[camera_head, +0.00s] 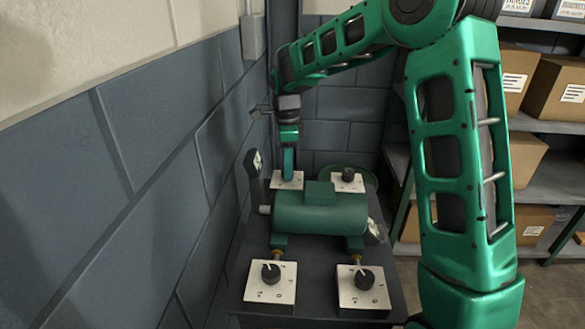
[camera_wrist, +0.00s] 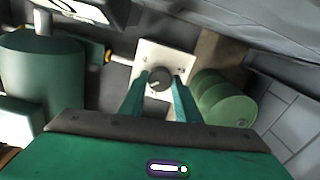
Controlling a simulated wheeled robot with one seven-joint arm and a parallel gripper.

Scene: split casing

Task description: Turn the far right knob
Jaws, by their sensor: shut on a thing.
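Each of four white plates carries a black knob. The far right knob (camera_head: 348,175) is uncovered in the head view, with nothing touching it. My gripper (camera_head: 288,173) is down at the far left plate (camera_head: 278,184), beside the wall. In the wrist view, my gripper (camera_wrist: 161,83) has its green fingers shut on a dark knob (camera_wrist: 158,78) on a white plate (camera_wrist: 171,56). This looks like the far left knob, which my fingers hide in the head view. The near left knob (camera_head: 271,273) and near right knob (camera_head: 363,279) are free.
A green cylinder (camera_head: 318,212) lies across the dark table between the near and far plates. A black post (camera_head: 253,165) rises close to the left wall. A green drum (camera_wrist: 224,98) stands behind the plates. Shelves with boxes (camera_head: 553,93) are at the right.

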